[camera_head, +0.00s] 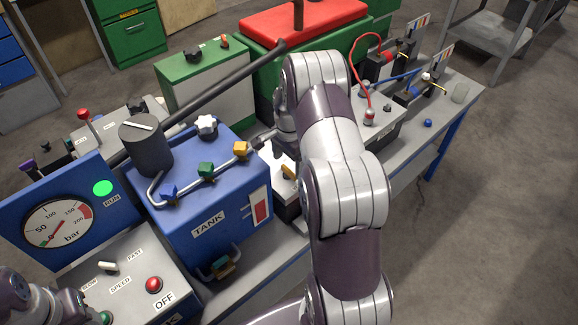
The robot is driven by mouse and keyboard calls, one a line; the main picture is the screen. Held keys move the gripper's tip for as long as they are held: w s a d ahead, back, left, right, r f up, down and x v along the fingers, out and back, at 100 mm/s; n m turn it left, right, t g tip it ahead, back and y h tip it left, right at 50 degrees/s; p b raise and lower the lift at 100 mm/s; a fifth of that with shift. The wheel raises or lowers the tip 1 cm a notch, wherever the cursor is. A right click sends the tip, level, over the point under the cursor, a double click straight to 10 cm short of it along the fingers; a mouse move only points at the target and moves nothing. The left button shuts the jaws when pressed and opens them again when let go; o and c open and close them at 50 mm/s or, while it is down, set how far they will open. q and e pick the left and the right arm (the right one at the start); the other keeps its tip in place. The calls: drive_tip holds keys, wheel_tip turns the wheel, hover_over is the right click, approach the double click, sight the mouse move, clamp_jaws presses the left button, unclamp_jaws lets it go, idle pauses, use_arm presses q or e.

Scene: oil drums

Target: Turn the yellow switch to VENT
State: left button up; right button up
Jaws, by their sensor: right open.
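A small yellow switch (289,172) sits on a white-topped box just right of the blue tank, partly hidden by my right arm. Its label cannot be read, so which way it points is unclear. My right gripper (260,139) is open and empty, above and left of the switch. It is close to a yellow valve handle (241,149) on the tank's pipe; whether they touch is unclear. My left arm's end (38,298) is at the bottom left corner, its fingers not clear.
The blue tank (215,195) carries a pipe with blue, green and yellow handles and a white star knob (206,124). A gauge panel (58,219) and a speed box (132,272) stand at left. A red-topped green box (300,20) stands behind. Floor at right is free.

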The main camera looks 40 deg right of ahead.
sight(289, 170)
wheel_tip(289, 170, up, 10)
drive_tip(key=b, duration=0.1)
